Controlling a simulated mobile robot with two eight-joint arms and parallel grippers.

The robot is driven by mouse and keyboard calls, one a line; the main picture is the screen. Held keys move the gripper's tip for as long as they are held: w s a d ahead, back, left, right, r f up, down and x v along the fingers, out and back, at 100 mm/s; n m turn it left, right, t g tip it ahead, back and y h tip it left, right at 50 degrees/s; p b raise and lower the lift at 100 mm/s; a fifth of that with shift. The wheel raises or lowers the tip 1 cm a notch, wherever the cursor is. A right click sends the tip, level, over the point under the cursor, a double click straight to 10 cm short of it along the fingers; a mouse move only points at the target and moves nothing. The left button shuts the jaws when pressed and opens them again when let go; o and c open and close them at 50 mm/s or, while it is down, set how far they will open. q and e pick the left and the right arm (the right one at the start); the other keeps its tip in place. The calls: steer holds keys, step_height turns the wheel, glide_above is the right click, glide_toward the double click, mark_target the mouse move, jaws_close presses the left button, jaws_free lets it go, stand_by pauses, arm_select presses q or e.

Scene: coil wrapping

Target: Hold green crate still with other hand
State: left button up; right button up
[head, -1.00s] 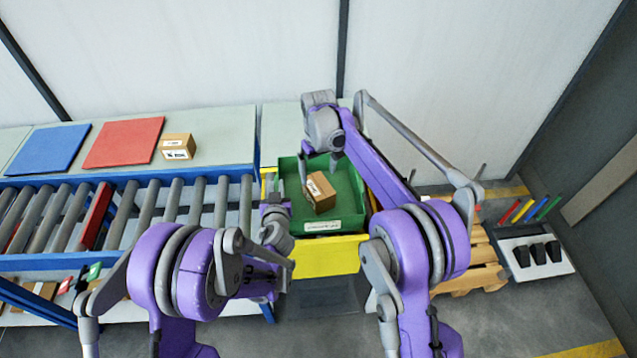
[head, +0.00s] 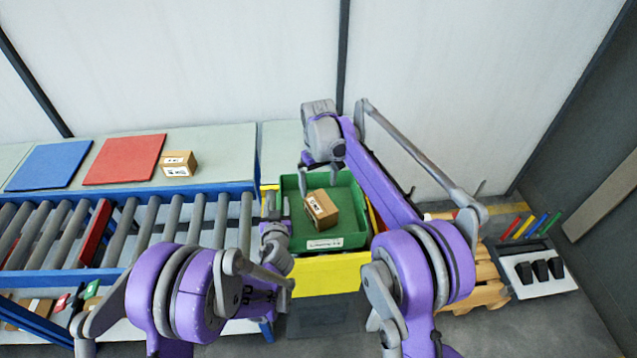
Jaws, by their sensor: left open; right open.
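The green crate (head: 350,228) stands upright with a white label on its near wall. A cardboard box (head: 321,209) lies tilted inside it. My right gripper (head: 320,180) is open above the far part of the crate, its fingers pointing down just beyond the box and holding nothing. My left gripper (head: 277,203) is open at the crate's left wall, one finger outside and the other near the rim. I cannot tell whether it touches the wall.
The crate sits on a yellow stand (head: 325,275). A roller conveyor (head: 140,228) runs along its left. Behind are a blue mat (head: 48,165), a red mat (head: 124,159) and another small box (head: 178,164). A pallet (head: 487,285) and a grey holder (head: 540,268) stand at the right.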

arm_select(q)
steer(key=v, duration=1.2)
steer(key=s+a+r+n+g+y, duration=0.1)
steer(key=s+a+r+g+y, duration=0.3)
steer(key=s+a, duration=0.55)
arm_select(e)
steer(key=s+d+r+m+t, duration=0.1)
steer(key=s+d+r, duration=0.25)
steer(key=s, duration=0.45)
steer(key=s+d+r+m+t, duration=0.1)
steer(key=s+d+r+t, duration=0.2)
steer(key=s, duration=0.6)
arm_select(q)
steer(key=s+a+m+g+h, duration=0.1)
steer(key=s+g+h, duration=0.3)
steer(key=s, duration=0.9)
steer(key=shift+a+g, duration=0.45)
steer(key=shift+g, duration=0.15)
arm_select(e)
steer(key=s+d+f+m, duration=0.1)
steer(key=s+d+f, duration=0.1)
steer(key=s, duration=0.6)
steer(key=s+d+f+m+t, duration=0.1)
steer(key=s+d+f, duration=0.2)
steer(key=s, duration=0.6)
steer(key=shift+f+m, duration=0.3)
steer(key=shift+f, duration=0.6)
